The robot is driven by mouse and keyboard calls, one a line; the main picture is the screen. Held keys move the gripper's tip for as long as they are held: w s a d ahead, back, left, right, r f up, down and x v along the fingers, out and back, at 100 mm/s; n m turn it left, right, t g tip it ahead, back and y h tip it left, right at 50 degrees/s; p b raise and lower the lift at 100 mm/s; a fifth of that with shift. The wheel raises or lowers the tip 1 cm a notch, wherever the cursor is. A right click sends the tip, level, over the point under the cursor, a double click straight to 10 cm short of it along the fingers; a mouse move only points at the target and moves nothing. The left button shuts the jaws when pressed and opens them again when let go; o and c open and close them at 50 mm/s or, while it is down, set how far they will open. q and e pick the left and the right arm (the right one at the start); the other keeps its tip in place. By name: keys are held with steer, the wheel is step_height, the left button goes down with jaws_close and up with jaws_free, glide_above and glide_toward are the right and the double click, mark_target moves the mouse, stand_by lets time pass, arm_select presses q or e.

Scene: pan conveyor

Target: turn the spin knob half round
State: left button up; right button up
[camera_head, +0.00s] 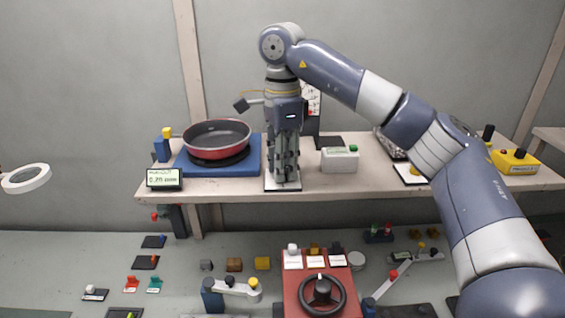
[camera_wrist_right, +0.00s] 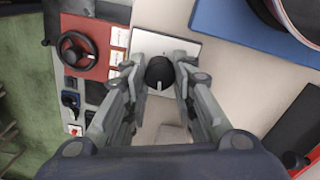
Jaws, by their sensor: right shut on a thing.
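The spin knob (camera_wrist_right: 160,73) is a round black knob with a white pointer line, which points toward the bottom of the wrist view. It sits on a white square plate (camera_wrist_right: 180,46), whose front edge also shows on the shelf in the head view (camera_head: 283,187). My right gripper (camera_wrist_right: 160,80) points straight down over the plate, with one finger on each side of the knob, shut on it. In the head view the fingers of my right gripper (camera_head: 284,180) hide the knob. My left gripper is in neither view.
Left on the shelf (camera_head: 230,190), a red pan (camera_head: 217,140) stands on a blue base (camera_head: 250,168), behind a small display (camera_head: 164,179). A pale box with a green button (camera_head: 340,158) is close on the right. A red panel with a black handwheel (camera_head: 322,296) lies below.

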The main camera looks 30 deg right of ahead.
steer(key=m, duration=0.5)
steer(key=shift+r+m, duration=0.1)
steer(key=shift+m, duration=0.3)
steer(key=m, duration=1.3)
steer(key=shift+m, duration=0.4)
steer(key=o, duration=1.1)
